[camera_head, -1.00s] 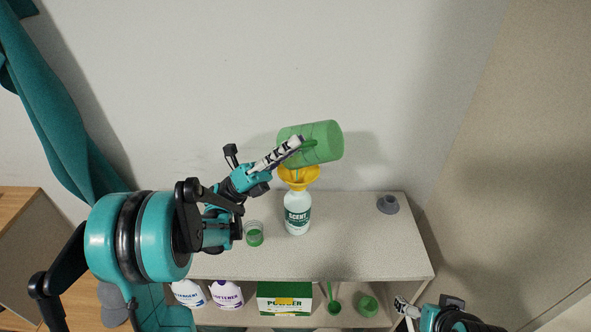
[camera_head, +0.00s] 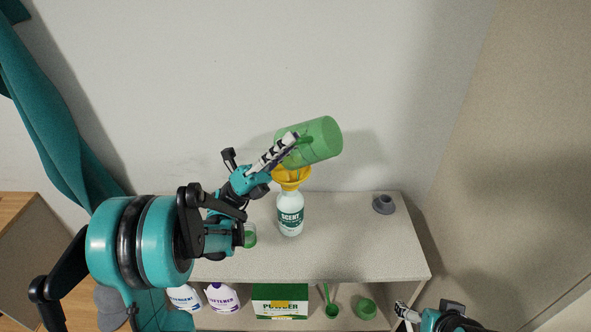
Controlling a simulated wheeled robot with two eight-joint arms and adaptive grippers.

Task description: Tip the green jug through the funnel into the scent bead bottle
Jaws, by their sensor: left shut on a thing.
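The green jug (camera_head: 316,140) is held tipped on its side by my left gripper (camera_head: 291,140), which is shut on it. The jug is above the yellow funnel (camera_head: 290,177), with its mouth end toward the lower left, over the funnel. The funnel sits upright in the neck of the white scent bead bottle (camera_head: 290,215), which stands on the shelf top. The jug's mouth is largely hidden by the gripper, and I cannot tell whether anything flows. My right gripper (camera_head: 404,313) shows only partly at the bottom right, by the shelf's front; its fingers are too small to read.
A pale shelf top (camera_head: 345,250) holds a grey cap (camera_head: 384,204) at right and a green-filled cup (camera_head: 250,237) partly behind my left arm. On the lower shelf are bottles (camera_head: 222,297), a powder box (camera_head: 280,301), a green scoop (camera_head: 330,306) and a green cup (camera_head: 366,308). A teal curtain hangs left.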

